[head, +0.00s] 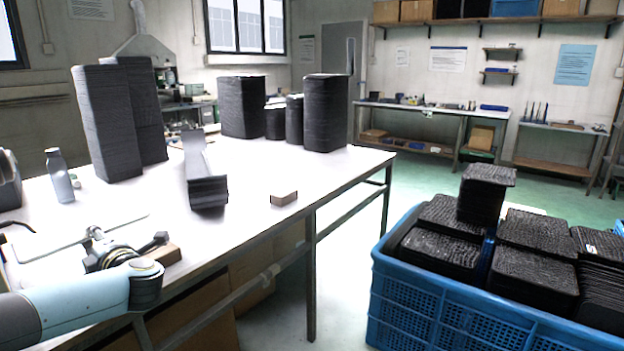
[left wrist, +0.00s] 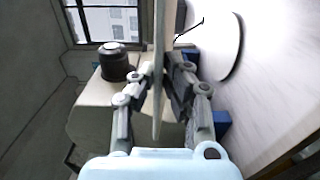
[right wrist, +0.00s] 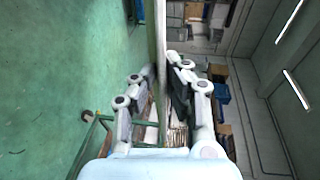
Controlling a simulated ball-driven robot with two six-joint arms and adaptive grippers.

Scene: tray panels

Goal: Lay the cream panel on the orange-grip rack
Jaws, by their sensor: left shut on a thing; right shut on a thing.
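A thin, pale panel stands edge-on between the fingers of my left gripper (left wrist: 158,88) in the left wrist view; its visible strip (left wrist: 158,45) looks greyish cream. My left gripper (head: 125,250) is low at the left of the head view, over the white table's near side. My right gripper (right wrist: 162,75) shows only in the right wrist view, shut on a thin pale panel edge (right wrist: 161,35). I cannot tell whether both grippers hold the same panel. I cannot make out the orange-grip rack in any view.
A blue crate (head: 430,310) of black stacks stands at right. Green floor (head: 420,185) lies open beyond it.

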